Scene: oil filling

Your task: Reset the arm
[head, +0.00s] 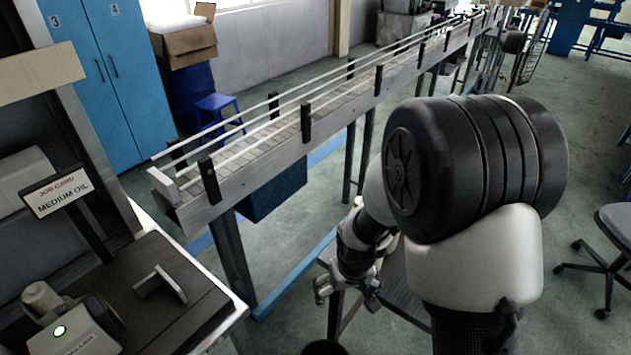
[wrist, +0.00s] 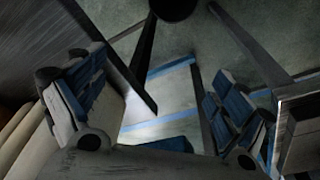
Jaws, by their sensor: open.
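My arm rises at the right of the head view and folds down behind its large black joint. My gripper (head: 347,290) hangs low beside the conveyor, left of my arm's white link. In the wrist view my gripper's two blue-padded fingers (wrist: 165,110) stand wide apart. Nothing is between them but a view of the floor and some dark legs. The gripper appears to hold nothing and touches no object that I can see.
A long conveyor (head: 262,150) with side rails runs from the left foreground to the back. A bench (head: 190,312) at lower left carries a job card sign (head: 54,192) reading MEDIUM OIL, a FILLER unit (head: 75,335) with a lit green button, and a small bracket. A chair (head: 612,235) stands right.

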